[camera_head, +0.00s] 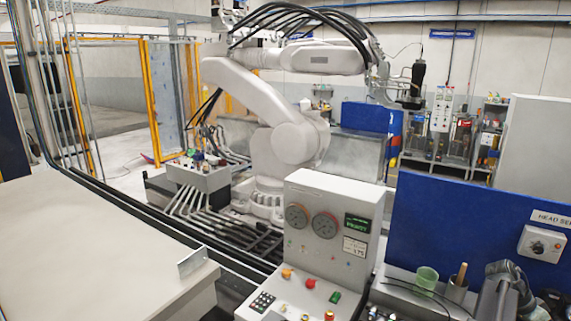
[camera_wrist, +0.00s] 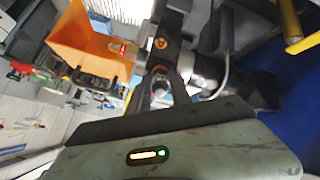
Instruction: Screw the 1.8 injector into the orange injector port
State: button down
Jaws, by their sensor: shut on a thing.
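In the wrist view my gripper (camera_wrist: 163,88) shows beyond a dark bar, shut on a small metallic part (camera_wrist: 161,98). The part is small and blurred. I cannot read any 1.8 marking on it or tell whether it is the injector. Just beyond it is a dark block with a round orange mark (camera_wrist: 160,43); I cannot tell whether this is the orange injector port. Dark cylindrical machinery (camera_wrist: 212,75) is close on the right. I cannot make out the injector or the orange port in the head view.
In the wrist view an orange bin (camera_wrist: 88,45) lies to the left. The head view shows a grey control console (camera_head: 320,235), a white industrial robot (camera_head: 285,135), a blue panel (camera_head: 470,225), a green cup (camera_head: 426,279), and a broad light surface (camera_head: 80,250) at left.

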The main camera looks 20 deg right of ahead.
jog(key=m, duration=1)
jog(key=shift+m, duration=1)
